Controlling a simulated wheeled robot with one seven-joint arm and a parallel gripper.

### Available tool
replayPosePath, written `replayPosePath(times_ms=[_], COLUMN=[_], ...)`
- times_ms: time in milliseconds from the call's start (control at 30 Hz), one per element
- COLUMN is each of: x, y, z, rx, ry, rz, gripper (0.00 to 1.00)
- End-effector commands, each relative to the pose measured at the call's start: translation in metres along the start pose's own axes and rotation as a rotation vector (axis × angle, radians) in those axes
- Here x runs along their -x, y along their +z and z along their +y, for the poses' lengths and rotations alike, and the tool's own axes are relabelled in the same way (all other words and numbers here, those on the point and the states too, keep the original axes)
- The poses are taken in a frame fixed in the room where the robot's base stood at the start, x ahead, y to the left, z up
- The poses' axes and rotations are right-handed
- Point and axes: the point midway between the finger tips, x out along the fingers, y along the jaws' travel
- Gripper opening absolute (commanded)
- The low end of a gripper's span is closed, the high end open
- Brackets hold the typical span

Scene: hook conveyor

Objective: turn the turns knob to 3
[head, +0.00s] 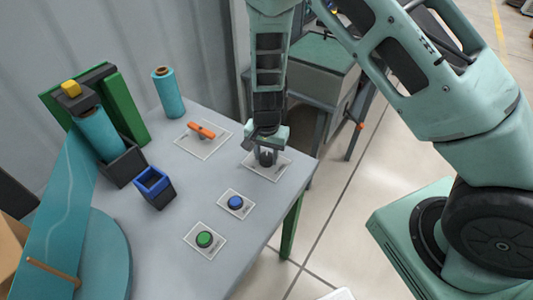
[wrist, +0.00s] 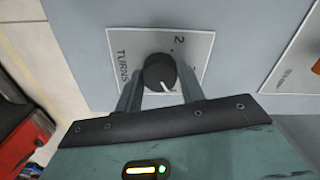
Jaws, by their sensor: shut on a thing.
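The turns knob (wrist: 159,72) is a round black knob with a white pointer line, on a white plate (wrist: 120,42) lettered "TURNS". A "2" shows at the plate's upper part in the wrist view; other numbers are hidden or unreadable. The white line points toward my gripper's side of the picture, away from the "2". My gripper (wrist: 160,92) is shut on the knob, one finger on each side. In the head view my gripper (head: 266,150) reaches down over the knob's plate (head: 262,172) near the table's right edge, hiding most of the knob.
The grey table (head: 160,237) holds an orange handle (head: 201,131) on a plate, a blue button (head: 235,202), a green button (head: 204,239) and a small blue-rimmed bin (head: 154,188). Teal rolls (head: 168,95) stand at the left. A bench (head: 325,68) stands behind.

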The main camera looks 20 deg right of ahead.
Motion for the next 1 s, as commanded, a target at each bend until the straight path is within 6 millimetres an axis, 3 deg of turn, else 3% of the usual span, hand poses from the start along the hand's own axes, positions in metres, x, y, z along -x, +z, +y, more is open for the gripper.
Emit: replayPosePath(times_ms=[367,1000], x=[-0.0004,-0.0005], y=[-0.0006,-0.0006], z=[0.0000,-0.0006], rx=[0.105,0.674], ry=[-0.001,-0.001], rz=[0.000,0.001], gripper=[0.16,0.16])
